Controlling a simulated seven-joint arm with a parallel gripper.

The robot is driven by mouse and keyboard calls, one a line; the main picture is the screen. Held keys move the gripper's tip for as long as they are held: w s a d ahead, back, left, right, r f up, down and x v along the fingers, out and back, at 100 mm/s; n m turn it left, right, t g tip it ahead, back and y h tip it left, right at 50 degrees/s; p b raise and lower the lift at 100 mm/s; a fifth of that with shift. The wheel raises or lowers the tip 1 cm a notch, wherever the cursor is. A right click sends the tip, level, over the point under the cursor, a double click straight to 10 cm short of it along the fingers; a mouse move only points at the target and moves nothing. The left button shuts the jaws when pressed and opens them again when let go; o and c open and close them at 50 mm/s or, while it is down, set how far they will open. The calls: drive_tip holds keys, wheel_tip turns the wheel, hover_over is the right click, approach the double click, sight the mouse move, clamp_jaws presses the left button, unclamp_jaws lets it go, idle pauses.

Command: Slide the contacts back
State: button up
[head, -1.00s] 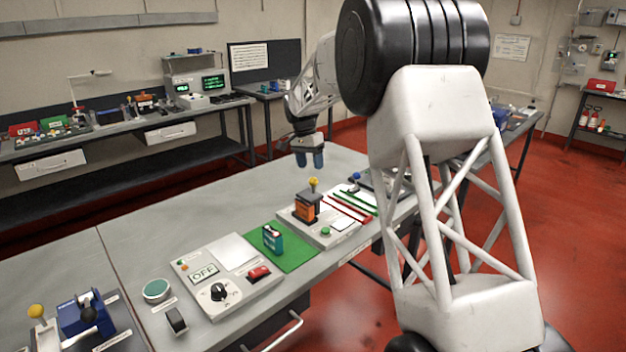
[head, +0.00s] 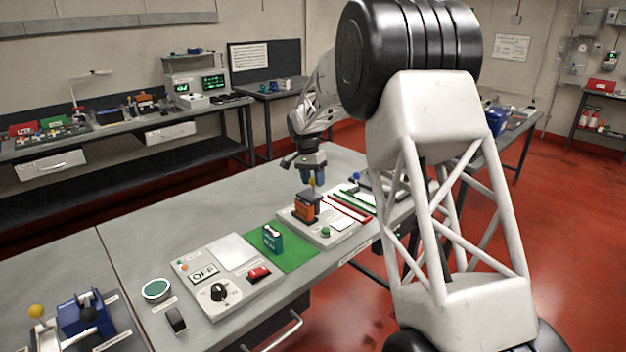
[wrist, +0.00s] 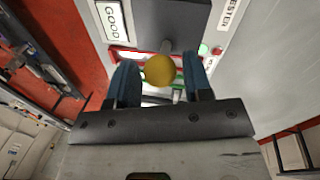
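A tester (head: 289,217) lies on the bench, with an orange block (head: 304,209) standing on it under a dark contact slide. A yellow ball knob on a stem tops the slide; in the wrist view the yellow knob (wrist: 159,70) sits between my fingertips. My gripper (head: 312,178) is just above the orange block. In the wrist view my gripper (wrist: 162,75) is open, its two blue fingers on either side of the knob with gaps showing. The dark slide plate (wrist: 172,22) shows beyond the knob.
A green mat (head: 296,256) with a teal battery (head: 272,239) lies left of the tester. A panel reading OFF (head: 235,290) is further left. Red and green strips (head: 350,207) lie right of the block.

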clamp_jaws()
drive_tip(key=shift+w+d, duration=1.95)
drive_tip(key=shift+w, duration=0.05)
drive_tip(key=shift+o, duration=1.5)
unclamp_jaws()
drive_tip(key=shift+r, duration=0.1)
wheel_tip(320, 180, up, 8)
drive_tip(key=a, duration=0.1)
drive_tip(key=shift+w+f, duration=0.25)
drive_tip(key=shift+w, duration=0.15)
drive_tip(key=shift+a, duration=0.1)
